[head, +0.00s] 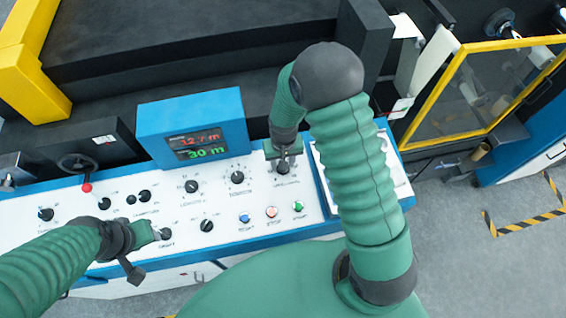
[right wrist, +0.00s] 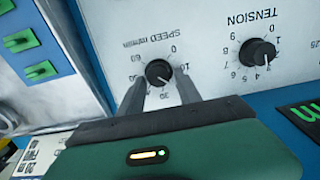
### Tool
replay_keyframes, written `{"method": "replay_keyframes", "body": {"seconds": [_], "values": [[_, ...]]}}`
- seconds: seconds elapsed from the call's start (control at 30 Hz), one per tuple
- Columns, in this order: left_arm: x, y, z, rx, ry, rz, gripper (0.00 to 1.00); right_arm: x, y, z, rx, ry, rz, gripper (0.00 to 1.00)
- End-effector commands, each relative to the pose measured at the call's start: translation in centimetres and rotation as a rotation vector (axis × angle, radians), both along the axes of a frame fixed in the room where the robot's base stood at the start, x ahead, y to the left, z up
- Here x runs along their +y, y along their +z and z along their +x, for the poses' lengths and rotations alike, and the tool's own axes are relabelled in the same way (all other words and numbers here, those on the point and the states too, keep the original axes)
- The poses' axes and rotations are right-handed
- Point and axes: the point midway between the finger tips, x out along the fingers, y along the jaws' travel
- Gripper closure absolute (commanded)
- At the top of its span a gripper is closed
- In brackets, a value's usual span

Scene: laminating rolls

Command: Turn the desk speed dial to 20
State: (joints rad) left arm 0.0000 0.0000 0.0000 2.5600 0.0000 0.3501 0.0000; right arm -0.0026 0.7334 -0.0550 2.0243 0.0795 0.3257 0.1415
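The black speed dial (right wrist: 158,72) shows in the right wrist view, on a white panel with a scale marked in tens up to 60. Its white mark points down and to the right in that view, on the side of the 10 and 30 labels. The finger hides part of the scale there. My right gripper (right wrist: 160,80) has one finger on each side of the dial, with what look like narrow gaps. In the head view my right gripper (head: 284,160) is over the speed dial (head: 284,180). My left gripper (head: 150,233) is beside a lower dial (head: 165,234); its finger opening is unclear.
The tension dial (right wrist: 257,52) is beside the speed dial. A blue display (head: 195,127) with red and green digits stands behind the panel. Blue, red and green buttons (head: 299,206) sit in front of the speed dial. A red-knobbed lever (head: 87,187) is at the left.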

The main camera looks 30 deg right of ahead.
Motion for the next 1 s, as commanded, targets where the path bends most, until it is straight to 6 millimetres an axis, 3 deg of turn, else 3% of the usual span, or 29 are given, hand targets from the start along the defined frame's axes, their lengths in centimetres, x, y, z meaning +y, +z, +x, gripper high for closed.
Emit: {"method": "replay_keyframes", "body": {"seconds": [0.33, 0.47, 0.57, 0.9, 1.0], "values": [[0.0, 0.0, 0.0, 0.0, 0.0, 0.0, 0.64, 0.0, -0.1, -0.4, 0.007, 0.0, 0.001, 0.48], [0.0, -0.2, 0.0, 0.0, 0.0, 0.0, 0.64, 0.1, 0.8, -0.3, 0.004, 0.0, 0.001, 0.48], [0.0, -0.7, 0.0, 0.0, 0.0, 0.0, 0.64, 0.1, 2.8, -0.4, 0.002, 0.001, 0.001, 0.48], [0.0, -2.0, 0.0, 0.0, 0.0, 0.0, 0.64, 0.2, 12.6, -0.6, 0.0, 0.001, 0.001, 0.48], [0.0, -2.2, 0.0, 0.0, 0.0, 0.0, 0.64, 0.2, 14.6, -0.8, 0.004, 0.001, 0.001, 0.48]]}}
